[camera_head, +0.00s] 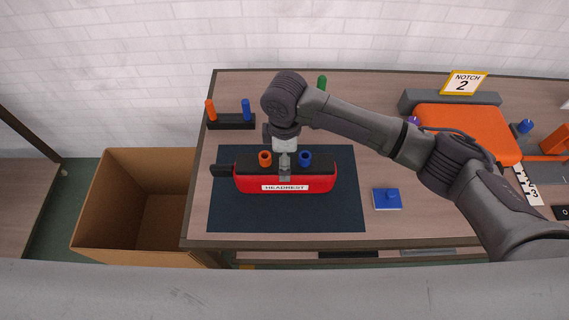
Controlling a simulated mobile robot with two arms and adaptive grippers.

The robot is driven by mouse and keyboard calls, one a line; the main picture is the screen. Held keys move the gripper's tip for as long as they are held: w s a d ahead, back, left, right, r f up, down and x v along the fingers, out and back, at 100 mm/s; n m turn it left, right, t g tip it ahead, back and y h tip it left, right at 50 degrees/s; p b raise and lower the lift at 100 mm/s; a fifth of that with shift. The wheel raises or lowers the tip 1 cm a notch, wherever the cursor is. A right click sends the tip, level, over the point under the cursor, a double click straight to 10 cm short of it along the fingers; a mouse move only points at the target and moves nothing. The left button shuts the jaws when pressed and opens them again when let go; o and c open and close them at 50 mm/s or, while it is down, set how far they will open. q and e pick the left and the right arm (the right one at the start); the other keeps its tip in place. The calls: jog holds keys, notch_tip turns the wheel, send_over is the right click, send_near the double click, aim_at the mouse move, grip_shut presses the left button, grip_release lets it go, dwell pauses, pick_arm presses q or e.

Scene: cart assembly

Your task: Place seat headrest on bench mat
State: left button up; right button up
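The red seat headrest (309,185) has a black top and a white label reading HEADREST. It shows over the dark bench mat (285,216), with an orange ring (265,158) and a blue ring (305,158) on its top and a black tab at its left end. I cannot tell whether it rests on the mat or hangs just above it. My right gripper (285,174) points down at the headrest's middle, between the two rings. Its fingers meet or overlap the headrest in the picture, but their gap is too small to read. My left gripper is out of view.
A black block with orange and blue pegs (231,124) stands behind the mat. A blue plate (387,199) lies right of it. An open cardboard box (115,215) stands left of the bench. An orange panel (468,128) and a NOTCH 2 sign (464,83) are at the right.

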notch_tip(320, 180, up, 8)
jog(key=b, duration=0.1)
jog(key=shift+r, duration=0.2)
jog(key=shift+f, duration=0.1)
dwell(0.4)
